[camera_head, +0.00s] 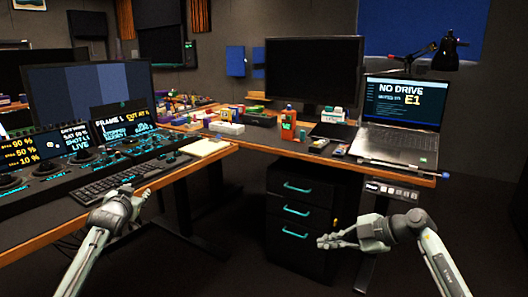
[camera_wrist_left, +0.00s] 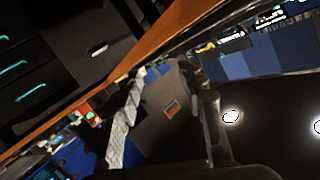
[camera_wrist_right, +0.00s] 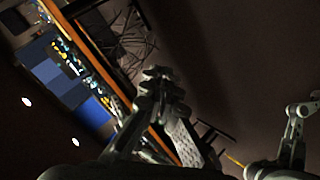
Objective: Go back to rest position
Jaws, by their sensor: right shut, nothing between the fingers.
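My left gripper (camera_head: 137,192) is in front of the left desk's edge, near the keyboard, and holds nothing. In the left wrist view its fingers (camera_wrist_left: 167,80) stand wide apart with only background between them. My right gripper (camera_head: 322,241) is in front of the black drawer cabinet, below the right desk's top. It is shut and empty, with its fingertips together in the right wrist view (camera_wrist_right: 160,78). The trackball panel (camera_head: 80,165) is on the left desk, with lit screens along its back.
A black keyboard (camera_head: 120,181) lies at the left desk's front. The drawer cabinet (camera_head: 298,205) with cyan handles stands under the right desk. A laptop (camera_head: 400,120) and several small items are on the right desk. Dark floor is clear between the desks.

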